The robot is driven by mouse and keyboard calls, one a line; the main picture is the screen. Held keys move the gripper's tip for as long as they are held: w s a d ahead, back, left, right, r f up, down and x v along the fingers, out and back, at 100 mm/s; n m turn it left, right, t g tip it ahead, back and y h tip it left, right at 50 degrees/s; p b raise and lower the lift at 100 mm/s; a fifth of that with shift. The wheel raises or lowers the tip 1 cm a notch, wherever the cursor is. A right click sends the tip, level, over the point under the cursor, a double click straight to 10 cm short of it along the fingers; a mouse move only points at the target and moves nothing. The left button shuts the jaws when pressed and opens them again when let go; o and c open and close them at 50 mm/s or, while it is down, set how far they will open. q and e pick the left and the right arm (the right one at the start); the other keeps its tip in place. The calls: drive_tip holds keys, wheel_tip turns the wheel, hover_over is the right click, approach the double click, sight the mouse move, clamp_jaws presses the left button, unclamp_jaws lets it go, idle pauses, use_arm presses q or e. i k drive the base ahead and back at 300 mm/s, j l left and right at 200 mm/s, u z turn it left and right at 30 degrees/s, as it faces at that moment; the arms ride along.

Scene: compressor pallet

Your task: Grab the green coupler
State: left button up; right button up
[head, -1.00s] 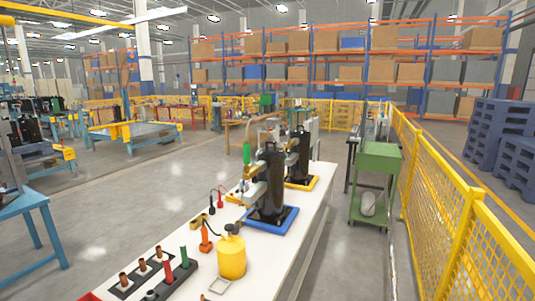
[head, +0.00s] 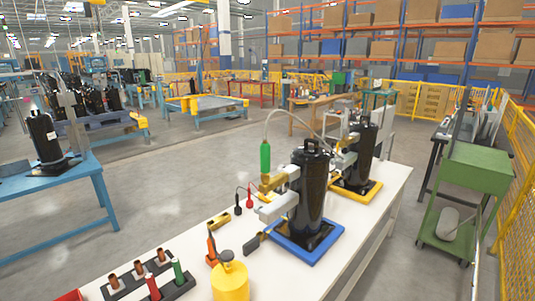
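A green coupler (head: 265,157) stands upright on a brass fitting (head: 270,182) at the left side of the nearer black compressor (head: 311,188). A thin pale hose (head: 283,114) rises from its top and arcs right toward the farther compressor (head: 361,152). The nearer compressor stands on a blue-edged pallet (head: 306,251) on a white table (head: 397,190). Another green piece (head: 178,271) stands in a dark rack at the table's near left, beside a red one (head: 153,287). Neither of my grippers is in view.
A yellow bottle (head: 231,282), an orange-red tool (head: 212,248) and brass pieces (head: 219,221) lie or stand left of the compressor. A green cart (head: 470,180) and yellow fence (head: 516,190) are on the right. Open floor lies left of the table.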

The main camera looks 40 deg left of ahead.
sight(265, 148)
drive_tip(key=i+u, duration=0.45)
drive_tip(key=i+l+u, duration=0.25)
drive_tip(key=u, duration=0.2)
drive_tip(key=i+l+u, duration=0.45)
